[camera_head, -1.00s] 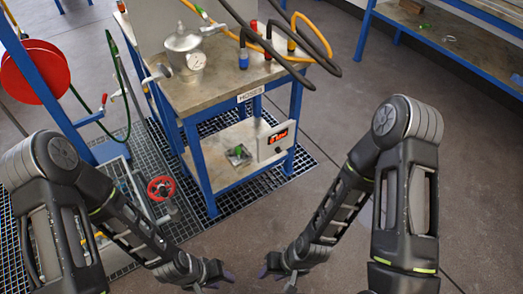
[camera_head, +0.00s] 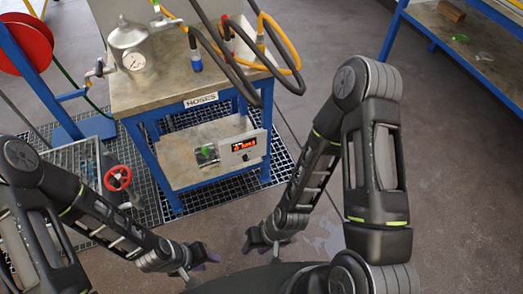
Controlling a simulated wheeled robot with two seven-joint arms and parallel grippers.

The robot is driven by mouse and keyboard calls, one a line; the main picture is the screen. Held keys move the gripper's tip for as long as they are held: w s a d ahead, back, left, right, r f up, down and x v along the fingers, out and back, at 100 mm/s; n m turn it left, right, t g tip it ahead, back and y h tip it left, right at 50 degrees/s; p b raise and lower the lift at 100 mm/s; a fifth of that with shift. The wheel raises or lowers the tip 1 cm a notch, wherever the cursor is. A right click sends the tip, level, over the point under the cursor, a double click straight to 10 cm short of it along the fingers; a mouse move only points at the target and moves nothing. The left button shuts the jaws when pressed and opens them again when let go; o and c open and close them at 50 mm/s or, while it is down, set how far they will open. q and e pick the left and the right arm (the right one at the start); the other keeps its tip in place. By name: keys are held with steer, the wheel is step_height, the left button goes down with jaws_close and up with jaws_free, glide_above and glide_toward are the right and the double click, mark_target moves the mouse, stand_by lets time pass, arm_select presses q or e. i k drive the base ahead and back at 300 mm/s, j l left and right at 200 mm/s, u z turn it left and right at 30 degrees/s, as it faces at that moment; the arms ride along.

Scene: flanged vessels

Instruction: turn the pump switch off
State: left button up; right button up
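I cannot tell which part is the pump switch; no switch position is readable. My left gripper (camera_head: 205,261) is low in the picture, in front of the table and apart from the box. Its fingers look spread and empty. My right gripper (camera_head: 259,246) is to its right, also apart from the box, with spread, empty fingers.
On the tabletop (camera_head: 180,91) stand a metal vessel with a gauge (camera_head: 133,61) and several hoses. A red handwheel (camera_head: 118,178) is left of the table. A blue shelf unit (camera_head: 470,62) is at upper right. The floor (camera_head: 455,190) on the right is clear.

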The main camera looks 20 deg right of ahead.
mark_target(246, 158)
steer(key=l+u, duration=0.15)
steer(key=l, duration=2.95)
steer(key=i+l, duration=0.15)
steer(key=i, duration=0.4)
